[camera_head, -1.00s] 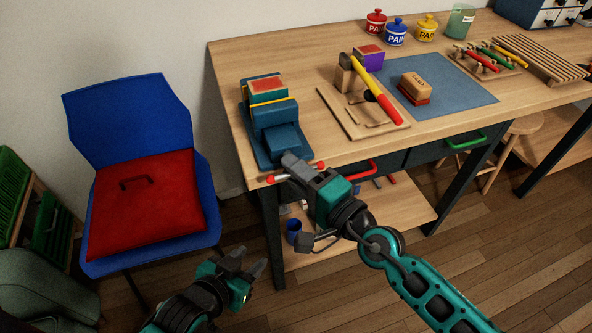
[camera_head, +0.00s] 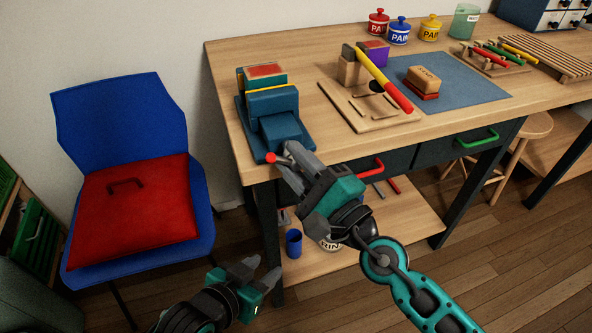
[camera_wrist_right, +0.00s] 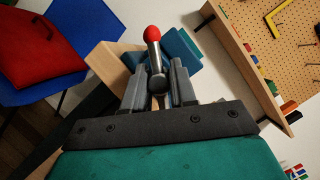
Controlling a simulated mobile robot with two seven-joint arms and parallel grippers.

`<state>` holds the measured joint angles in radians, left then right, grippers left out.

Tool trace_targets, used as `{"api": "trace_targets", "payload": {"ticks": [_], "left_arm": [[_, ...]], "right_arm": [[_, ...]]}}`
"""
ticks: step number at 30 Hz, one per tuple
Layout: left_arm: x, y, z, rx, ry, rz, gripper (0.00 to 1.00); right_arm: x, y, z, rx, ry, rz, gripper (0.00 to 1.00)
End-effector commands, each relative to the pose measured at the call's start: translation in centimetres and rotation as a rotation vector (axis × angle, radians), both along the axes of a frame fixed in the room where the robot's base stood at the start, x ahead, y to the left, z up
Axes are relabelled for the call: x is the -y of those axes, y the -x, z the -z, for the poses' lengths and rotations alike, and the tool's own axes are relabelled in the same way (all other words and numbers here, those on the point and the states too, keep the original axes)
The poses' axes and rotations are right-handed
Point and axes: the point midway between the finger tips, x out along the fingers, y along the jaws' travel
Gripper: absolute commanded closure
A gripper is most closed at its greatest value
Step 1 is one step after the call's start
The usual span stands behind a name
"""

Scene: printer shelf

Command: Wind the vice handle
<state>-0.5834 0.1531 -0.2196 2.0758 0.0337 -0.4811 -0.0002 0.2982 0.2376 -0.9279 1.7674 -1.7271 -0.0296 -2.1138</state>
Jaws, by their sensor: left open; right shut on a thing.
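The blue vice (camera_head: 272,108) stands on the left front corner of the workbench. A block with a red top sits in its jaws. Its handle, a metal bar with a red ball end (camera_head: 270,158), is at the front edge; the ball also shows in the right wrist view (camera_wrist_right: 152,33). My right gripper (camera_head: 288,163) is shut on the handle, with the bar between its fingers and the ball beyond the tips. The handle's other end is hidden. My left gripper (camera_head: 260,275) is open and empty, low in front of the bench.
A wooden board (camera_head: 372,115) with a hammer (camera_head: 385,80) lies right of the vice. A red drawer handle (camera_head: 366,168) is near my right gripper. A lower shelf (camera_head: 400,215) lies beneath.

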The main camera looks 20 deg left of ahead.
Motion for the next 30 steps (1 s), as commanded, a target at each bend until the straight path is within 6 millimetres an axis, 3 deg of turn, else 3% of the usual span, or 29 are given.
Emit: {"api": "trace_targets", "payload": {"ticks": [19, 20, 21, 24, 30], "left_arm": [[-0.29, 0.47, 1.32, -0.013, -0.006, -0.003, 0.57], [-0.29, 0.47, 1.32, -0.013, -0.006, -0.003, 0.57], [-0.29, 0.47, 1.32, -0.013, -0.005, -0.003, 0.57], [-0.27, 0.46, 1.31, -0.014, -0.003, -0.005, 0.57], [-0.14, 0.44, 1.3, -0.013, 0.001, -0.009, 0.57]], "right_arm": [[0.03, -0.01, 0.04, -0.037, -0.051, 0.001, 1.0], [0.03, -0.01, 0.04, -0.036, -0.051, 0.001, 0.72], [0.03, -0.01, 0.04, -0.036, -0.051, 0.001, 0.68], [0.03, -0.01, 0.04, -0.036, -0.051, 0.001, 0.61], [0.05, 0.0, 0.05, -0.035, -0.05, 0.001, 0.61]]}}
